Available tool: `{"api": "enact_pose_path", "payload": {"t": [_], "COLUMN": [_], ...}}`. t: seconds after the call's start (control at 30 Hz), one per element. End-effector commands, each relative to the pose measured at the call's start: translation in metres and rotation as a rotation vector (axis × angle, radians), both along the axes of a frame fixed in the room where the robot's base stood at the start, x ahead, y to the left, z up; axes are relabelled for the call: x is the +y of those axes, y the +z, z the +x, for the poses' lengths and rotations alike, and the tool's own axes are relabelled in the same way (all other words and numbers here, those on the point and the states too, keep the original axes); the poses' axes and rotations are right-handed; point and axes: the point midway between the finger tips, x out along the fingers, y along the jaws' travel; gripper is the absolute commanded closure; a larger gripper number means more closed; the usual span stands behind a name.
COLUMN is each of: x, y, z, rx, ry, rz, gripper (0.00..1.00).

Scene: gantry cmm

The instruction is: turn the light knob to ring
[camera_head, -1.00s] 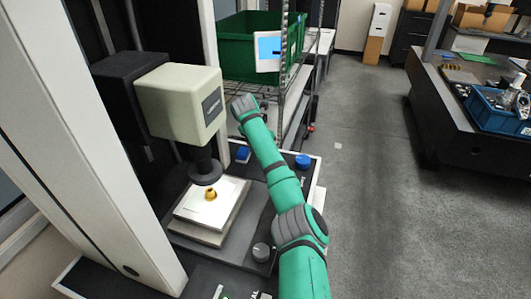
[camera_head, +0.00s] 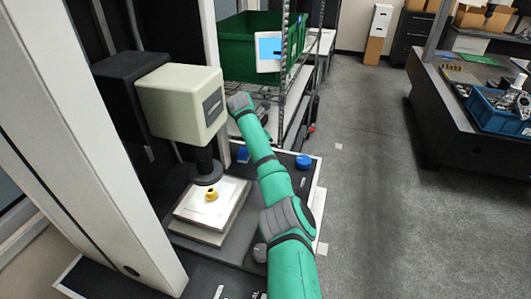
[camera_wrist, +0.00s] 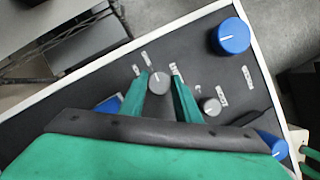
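In the wrist view a round grey knob (camera_wrist: 159,83) with a white pointer line stands on the dark panel (camera_wrist: 95,88). My gripper (camera_wrist: 160,77) has its two green fingers apart, one on each side of this knob. I cannot tell whether they touch it. Small white labels (camera_wrist: 174,69) lie around the knob, too small to read, so light and ring cannot be made out. A second grey knob (camera_wrist: 211,106) sits to the right. In the head view a grey knob (camera_head: 261,252) shows beside my arm; my gripper is hidden there.
A large blue knob (camera_wrist: 231,37) and another blue one (camera_wrist: 272,146) stand on the panel. In the head view the cream measuring head (camera_head: 182,104) hangs over a plate with a brass part (camera_head: 211,195), left of my arm. A wire shelf holds a green crate (camera_head: 245,50).

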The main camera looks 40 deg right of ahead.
Motion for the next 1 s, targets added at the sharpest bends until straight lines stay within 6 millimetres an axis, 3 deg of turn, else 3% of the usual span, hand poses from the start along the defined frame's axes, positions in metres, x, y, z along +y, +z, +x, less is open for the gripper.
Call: {"api": "enact_pose_path", "payload": {"t": [0.03, 0.07, 0.47, 1.0], "x": [-0.001, -0.001, 0.002, 0.035], "y": [0.002, 0.002, 0.006, 0.088], "z": [0.0, 0.0, 0.001, 0.005], "rx": [-0.002, -0.002, -0.004, -0.004], "ry": [-0.001, -0.001, 0.002, 0.001], "rz": [-0.002, -0.002, -0.001, -0.002], "gripper": [0.59, 0.52, 0.52, 0.52]}}
